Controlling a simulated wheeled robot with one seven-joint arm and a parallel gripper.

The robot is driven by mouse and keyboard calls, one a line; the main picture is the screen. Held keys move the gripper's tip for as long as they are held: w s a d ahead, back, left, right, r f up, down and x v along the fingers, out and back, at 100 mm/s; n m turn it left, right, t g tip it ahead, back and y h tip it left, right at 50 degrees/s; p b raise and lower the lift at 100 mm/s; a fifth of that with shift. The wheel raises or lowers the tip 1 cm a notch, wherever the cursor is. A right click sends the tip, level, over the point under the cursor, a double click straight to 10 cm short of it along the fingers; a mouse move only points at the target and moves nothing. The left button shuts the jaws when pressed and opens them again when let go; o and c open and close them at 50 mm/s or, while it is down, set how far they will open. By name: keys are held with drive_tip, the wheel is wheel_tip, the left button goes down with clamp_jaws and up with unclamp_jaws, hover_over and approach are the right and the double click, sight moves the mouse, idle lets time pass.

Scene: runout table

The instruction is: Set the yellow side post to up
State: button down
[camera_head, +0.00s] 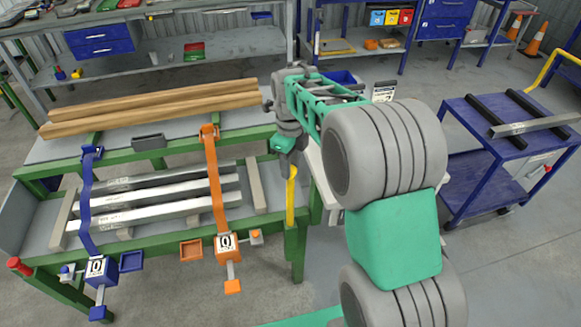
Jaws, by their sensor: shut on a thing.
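The yellow side post (291,200) is a narrow yellow bar at the right end of the green-framed runout table (150,246). In the picture it runs almost straight from the table's front corner to my gripper (291,168). My gripper points down from the green and grey wrist and is shut on the upper end of the yellow side post. The fingertips are small and partly hidden by the wrist, so the exact grip is hard to see.
Blue (88,195) and orange (213,180) straps cross several metal bars (160,212) left of the post. Wooden beams (150,106) lie behind. A blue cart (475,125) stands right. Shelving lines the back. Floor at lower right is free.

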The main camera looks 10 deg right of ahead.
drive_tip(key=c, duration=1)
unclamp_jaws()
wheel_tip(320, 180, up, 8)
drive_tip(key=shift+f+b, duration=0.1)
drive_tip(key=shift+b, duration=0.3)
drive_tip(key=shift+s+n, duration=0.2)
drive_tip(key=shift+n, duration=0.1)
drive_tip(key=s+f+n+t, duration=0.3)
drive_tip(key=s+n, duration=1.6)
drive_tip(key=n, duration=0.7)
drive_tip(key=shift+d+f+n, duration=0.2)
drive_tip(key=shift+n, duration=0.1)
